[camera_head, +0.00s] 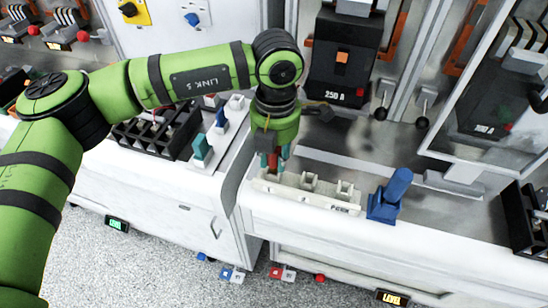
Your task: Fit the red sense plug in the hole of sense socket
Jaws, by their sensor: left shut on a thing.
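My left gripper (276,152) points down over the left end of the white sense socket (326,197). It is shut on the red sense plug (272,161), of which only a small red part shows between the fingers. The socket is a pale strip with several raised square holes, on the front ledge of the cabinet. The plug is over or at the leftmost hole. The gripper hides the contact, so I cannot tell whether the plug is inside. My right gripper is not in view.
A blue angled block (388,198) stands just right of the socket. A black rack (158,130) and a teal plug (202,150) lie to the left. A black breaker marked 250 A (345,65) stands behind. A framed panel edge (470,155) is at right.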

